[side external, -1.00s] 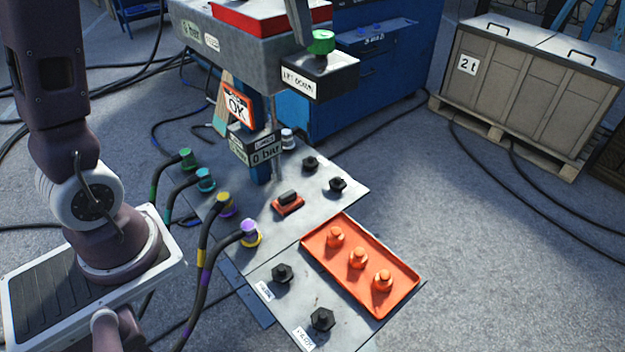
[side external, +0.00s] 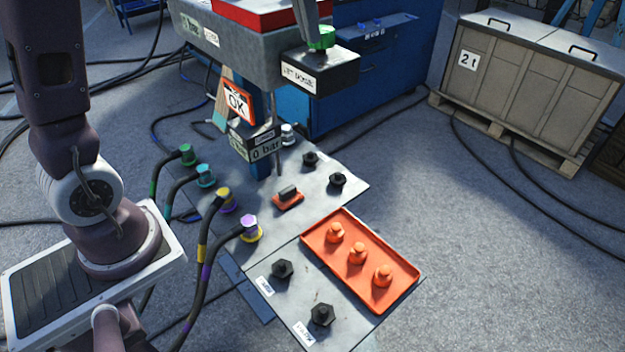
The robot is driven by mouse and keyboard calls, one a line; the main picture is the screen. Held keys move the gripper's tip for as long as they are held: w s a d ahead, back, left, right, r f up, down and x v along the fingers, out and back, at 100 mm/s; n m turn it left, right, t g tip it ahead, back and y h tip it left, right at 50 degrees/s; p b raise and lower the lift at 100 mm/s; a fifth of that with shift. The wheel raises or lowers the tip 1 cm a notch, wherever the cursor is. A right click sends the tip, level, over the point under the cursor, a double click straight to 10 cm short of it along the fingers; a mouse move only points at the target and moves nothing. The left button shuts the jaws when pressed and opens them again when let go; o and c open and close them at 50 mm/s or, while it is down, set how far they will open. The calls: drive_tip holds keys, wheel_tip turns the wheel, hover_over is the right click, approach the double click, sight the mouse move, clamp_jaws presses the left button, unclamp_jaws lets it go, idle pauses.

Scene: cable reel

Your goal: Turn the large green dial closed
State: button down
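The green dial (side external: 321,38) sits on top of a black box with a white label (side external: 299,78), at the upper middle of the side view. The label's print is too blurred to read surely. A dark grey finger of what looks like my gripper (side external: 308,20) comes down from the top edge at the dial's left and back side. It overlaps the dial in the picture; I cannot tell whether it touches. The rest of the gripper is out of frame, so its opening is not visible.
A grey housing with a red top (side external: 270,14) stands left of the dial. Below are an OK sign (side external: 238,103), a 0 bar display (side external: 265,149), cabled plugs (side external: 249,226), black knobs (side external: 322,315) and an orange tray (side external: 316,255) of orange fittings.

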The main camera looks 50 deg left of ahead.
drive_tip(key=shift+s+d, duration=0.15)
drive_tip(key=shift+s, duration=0.15)
drive_tip(key=w+v, duration=0.1)
drive_tip(key=v, duration=0.4)
drive_tip(key=shift+r, duration=0.55)
drive_tip(key=a+f, duration=0.1)
drive_tip(key=f, duration=0.1)
drive_tip(key=a+f, duration=0.1)
drive_tip(key=f, duration=0.1)
drive_tip(key=a+f, duration=0.1)
drive_tip(key=f, duration=0.1)
drive_tip(key=shift+w+a, duration=0.3)
drive_tip(key=shift+w, duration=0.05)
drive_tip(key=shift+w+d, duration=0.1)
drive_tip(key=shift+d, duration=0.1)
